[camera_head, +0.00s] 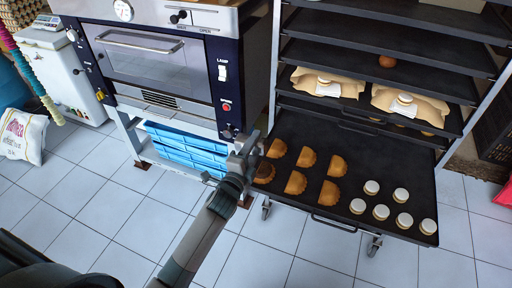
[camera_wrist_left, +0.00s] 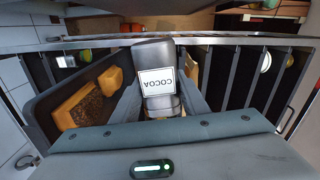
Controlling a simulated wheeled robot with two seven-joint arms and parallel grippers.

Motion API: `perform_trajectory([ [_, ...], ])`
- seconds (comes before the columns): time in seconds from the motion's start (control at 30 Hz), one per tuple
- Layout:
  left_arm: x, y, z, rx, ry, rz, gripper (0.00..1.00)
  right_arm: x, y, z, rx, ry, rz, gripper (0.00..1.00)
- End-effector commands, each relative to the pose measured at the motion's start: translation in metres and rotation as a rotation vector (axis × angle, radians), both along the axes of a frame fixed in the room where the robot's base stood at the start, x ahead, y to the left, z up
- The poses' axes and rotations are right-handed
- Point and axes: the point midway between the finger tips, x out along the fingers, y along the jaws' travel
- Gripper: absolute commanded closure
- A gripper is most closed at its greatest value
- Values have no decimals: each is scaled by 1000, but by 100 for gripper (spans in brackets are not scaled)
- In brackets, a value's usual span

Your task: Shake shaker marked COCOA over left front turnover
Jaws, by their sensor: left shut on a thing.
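The COCOA shaker (camera_wrist_left: 155,52) is a dark grey cylinder with a white label; the label reads upside down in the left wrist view. My left gripper (camera_wrist_left: 160,105) is shut on it. In the head view my left gripper (camera_head: 243,158) is at the left edge of the pulled-out tray, beside the left front turnover; the shaker cannot be made out clearly there. The left front turnover (camera_head: 265,173) is partly covered by my gripper and looks darker than the others. In the wrist view, a turnover (camera_wrist_left: 84,106) has dark brown speckles on top. My right gripper is not in view.
The dark tray (camera_head: 345,225) also holds several plain turnovers (camera_head: 296,183) and several white-topped pastries (camera_head: 404,220). It sits in a rack with shelves above. An oven (camera_head: 160,60) stands left, over blue crates (camera_head: 185,150). Tiled floor is clear in front.

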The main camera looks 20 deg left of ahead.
Motion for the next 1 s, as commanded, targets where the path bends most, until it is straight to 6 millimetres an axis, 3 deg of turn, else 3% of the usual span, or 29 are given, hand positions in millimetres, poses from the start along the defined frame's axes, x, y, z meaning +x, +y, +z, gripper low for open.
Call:
perform_trajectory([
  [0.67,0,0,4,-89,-5,2,86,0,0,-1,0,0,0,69],
  [1.0,-1,-6,11,-419,4,3,86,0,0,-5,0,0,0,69],
])
